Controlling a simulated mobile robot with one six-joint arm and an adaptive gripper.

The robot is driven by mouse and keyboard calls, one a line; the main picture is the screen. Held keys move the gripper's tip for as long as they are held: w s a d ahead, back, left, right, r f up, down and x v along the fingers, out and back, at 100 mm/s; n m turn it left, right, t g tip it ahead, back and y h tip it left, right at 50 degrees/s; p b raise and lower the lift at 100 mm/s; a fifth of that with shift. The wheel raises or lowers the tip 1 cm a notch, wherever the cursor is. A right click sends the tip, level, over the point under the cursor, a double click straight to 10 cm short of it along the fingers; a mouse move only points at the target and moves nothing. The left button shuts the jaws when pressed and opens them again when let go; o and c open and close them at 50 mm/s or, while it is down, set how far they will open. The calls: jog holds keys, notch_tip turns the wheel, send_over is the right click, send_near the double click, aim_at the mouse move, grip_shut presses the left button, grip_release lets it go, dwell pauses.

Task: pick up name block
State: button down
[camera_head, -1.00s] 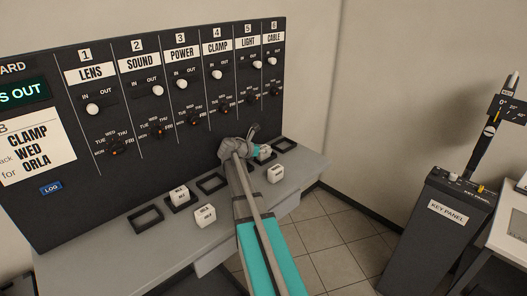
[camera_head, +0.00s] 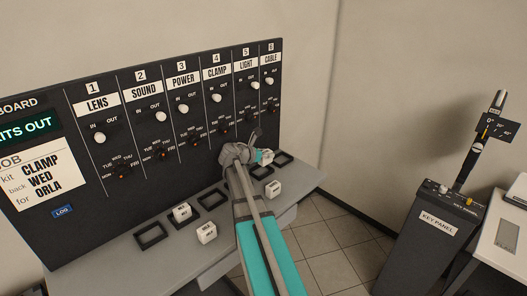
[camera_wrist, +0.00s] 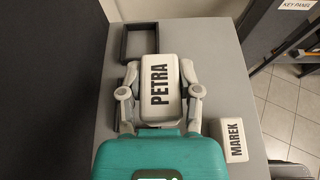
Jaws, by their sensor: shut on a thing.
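My gripper (camera_wrist: 160,85) is shut on a white block marked PETRA (camera_wrist: 160,88), with one finger on each side of it. In the head view the held block (camera_head: 267,156) shows at the tip of my gripper (camera_head: 260,156), a little above the shelf. A white block marked MAREK (camera_wrist: 233,139) lies to the right in the wrist view. Two more white blocks, one in or at a frame (camera_head: 182,212) and one in front (camera_head: 207,232), stand farther left; their names are too small to read. The job card (camera_head: 42,178) reads CLAMP, WED, ORLA.
Several black frames line the grey shelf (camera_head: 118,262), including an empty one at its left (camera_head: 150,236) and one at its right (camera_head: 283,159). A dark panel with knobs (camera_head: 180,120) rises behind. A key panel stand (camera_head: 440,225) is on the right, across open floor.

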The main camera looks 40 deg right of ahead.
jog(key=s+a+r+p, duration=0.2)
jog(key=s+r+p, duration=0.1)
jog(key=s, duration=0.6)
jog(key=shift+a+r+p, duration=0.35)
jog(key=shift+r+p, duration=0.05)
jog(key=shift+r, duration=0.45)
jog(key=shift+f, duration=0.15)
jog(key=shift+f, duration=0.15)
